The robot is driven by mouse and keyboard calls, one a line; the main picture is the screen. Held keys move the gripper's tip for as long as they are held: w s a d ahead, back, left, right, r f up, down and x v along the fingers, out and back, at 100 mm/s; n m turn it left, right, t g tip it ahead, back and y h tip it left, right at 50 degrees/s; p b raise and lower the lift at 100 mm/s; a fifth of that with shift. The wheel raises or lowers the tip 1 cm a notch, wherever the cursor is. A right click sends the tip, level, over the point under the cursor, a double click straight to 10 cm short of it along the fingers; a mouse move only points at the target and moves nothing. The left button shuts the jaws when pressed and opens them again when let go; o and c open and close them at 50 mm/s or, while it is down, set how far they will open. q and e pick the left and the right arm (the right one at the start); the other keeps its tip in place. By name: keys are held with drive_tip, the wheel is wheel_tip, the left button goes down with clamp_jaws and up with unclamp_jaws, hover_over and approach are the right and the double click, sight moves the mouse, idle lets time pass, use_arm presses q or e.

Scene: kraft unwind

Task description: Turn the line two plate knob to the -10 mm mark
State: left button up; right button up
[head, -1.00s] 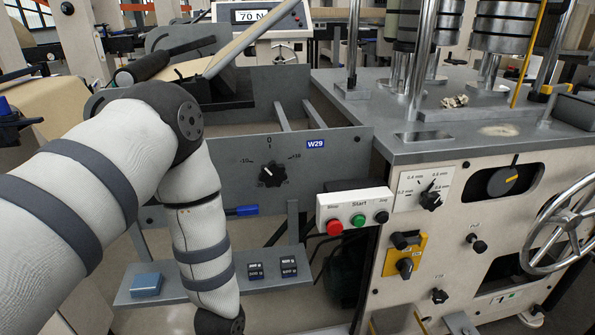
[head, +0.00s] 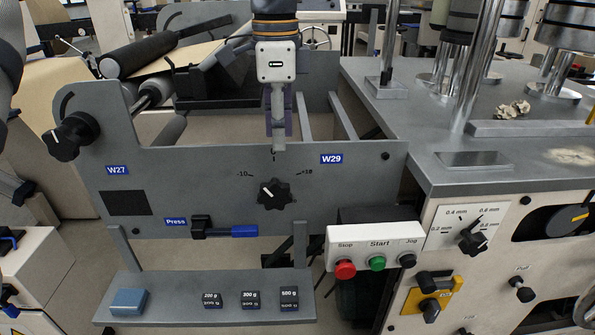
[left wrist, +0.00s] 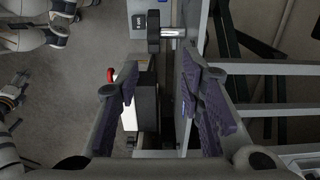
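The line two plate knob (head: 274,195) is a black lobed knob on the grey plate (head: 345,200) marked W29. Its white line points up-left, toward the -10 side of the scale; I cannot tell whether it is exactly on the mark. My left gripper (head: 278,142) hangs fingers down above the knob, in front of or over the plate's top edge, apart from the knob. In the left wrist view my left gripper (left wrist: 165,105) has its purple-padded fingers spread, with nothing held.
A second black knob (head: 70,137) is at the plate's left end by W27. The Stop/Start/Jog box (head: 375,247) is at lower right. A shelf (head: 220,310) holds weights and a blue block.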

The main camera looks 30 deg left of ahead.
sight(278, 182)
use_arm(q)
drive_tip(key=f, duration=0.8)
drive_tip(key=s+f, duration=0.1)
drive_tip(key=f, duration=0.2)
drive_tip(key=shift+f, duration=0.4)
clamp_jaws()
